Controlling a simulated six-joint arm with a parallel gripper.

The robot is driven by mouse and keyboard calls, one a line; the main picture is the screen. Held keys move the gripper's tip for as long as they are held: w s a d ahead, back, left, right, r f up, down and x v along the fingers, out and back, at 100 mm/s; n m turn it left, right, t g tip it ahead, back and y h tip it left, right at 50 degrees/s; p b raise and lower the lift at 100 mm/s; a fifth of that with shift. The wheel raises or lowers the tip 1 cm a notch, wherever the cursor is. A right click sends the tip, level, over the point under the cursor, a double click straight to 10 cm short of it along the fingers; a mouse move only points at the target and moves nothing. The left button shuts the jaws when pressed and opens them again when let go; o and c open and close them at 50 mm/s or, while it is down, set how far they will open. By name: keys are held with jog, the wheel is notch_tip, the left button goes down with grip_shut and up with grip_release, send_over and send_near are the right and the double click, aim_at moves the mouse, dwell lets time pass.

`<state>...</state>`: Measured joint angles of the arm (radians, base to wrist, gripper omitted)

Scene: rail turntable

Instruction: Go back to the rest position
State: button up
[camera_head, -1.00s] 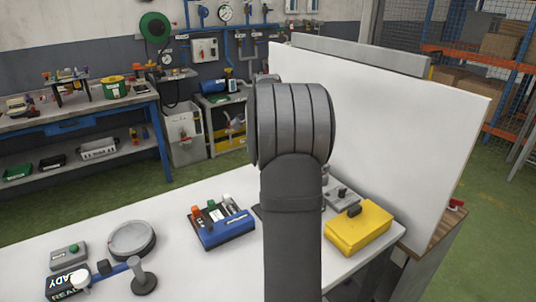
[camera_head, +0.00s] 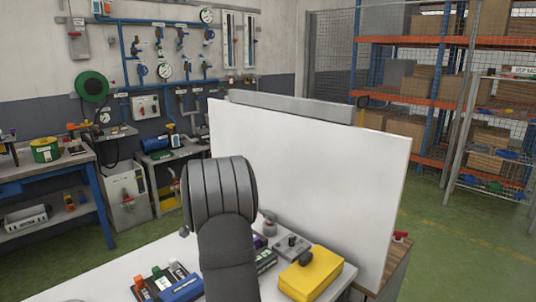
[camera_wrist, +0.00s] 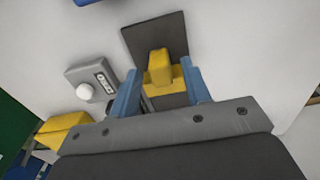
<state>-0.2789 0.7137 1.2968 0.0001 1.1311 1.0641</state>
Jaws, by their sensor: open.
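My gripper (camera_wrist: 160,88) shows in the wrist view with its two blue fingers apart. A yellow piece (camera_wrist: 160,68) with a raised block appears between and just beyond the fingertips, over a dark square pad (camera_wrist: 155,32). I cannot tell whether the fingers touch the yellow piece. In the head view my own arm hides the gripper and part of the bench.
A yellow box (camera_head: 312,275) and a grey box with a dark knob (camera_head: 291,247) stand on the white bench before a tall white panel (camera_head: 310,165). A blue tray with coloured pieces (camera_head: 180,290) is left of my arm. A grey switch box (camera_wrist: 95,75) shows in the wrist view.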

jog(key=shift+f, duration=1.05)
jog(key=o, duration=1)
jog(key=shift+d+r, duration=0.1)
jog(key=shift+c, duration=0.2)
jog(key=shift+o, duration=1.4)
jog(key=shift+r, duration=0.4)
jog(key=s+d+r+t+y, duration=0.1)
jog(key=s+d+r+t, duration=0.15)
jog(key=r, duration=0.65)
jog(key=s+d+r+t, duration=0.1)
jog(key=s+r+t, duration=0.15)
jog(key=r, duration=0.55)
jog(key=s+x, duration=0.1)
jog(key=x, duration=0.8)
jog(key=shift+a+f+g, duration=0.15)
jog(key=shift+f+g, duration=0.15)
jog(key=shift+f, duration=0.15)
jog(key=shift+w+r, duration=0.1)
